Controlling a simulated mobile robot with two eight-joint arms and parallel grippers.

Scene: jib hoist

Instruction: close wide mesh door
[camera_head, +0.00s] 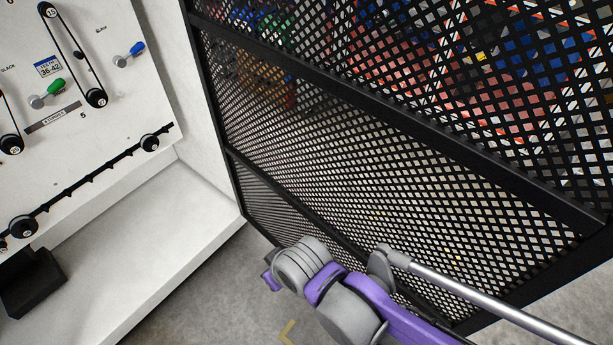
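The wide mesh door (440,150) is a black framed panel of diamond mesh with crossbars. It fills the middle and right of the head view. Its left edge meets the side of a white cabinet (165,225), and the panel stands out from the open front, so it appears open. Its top and far right edge are cut off. A purple and grey arm of mine reaches in from the lower right, in front of the door's lower part. I cannot tell if it touches the mesh. No fingertips of either gripper show.
Inside the cabinet a white panel (70,120) carries black belts on pulleys, a green-handled lever (50,90) and a blue-handled lever (130,53). A black block (33,280) sits on the cabinet floor. Blurred coloured things show through the mesh.

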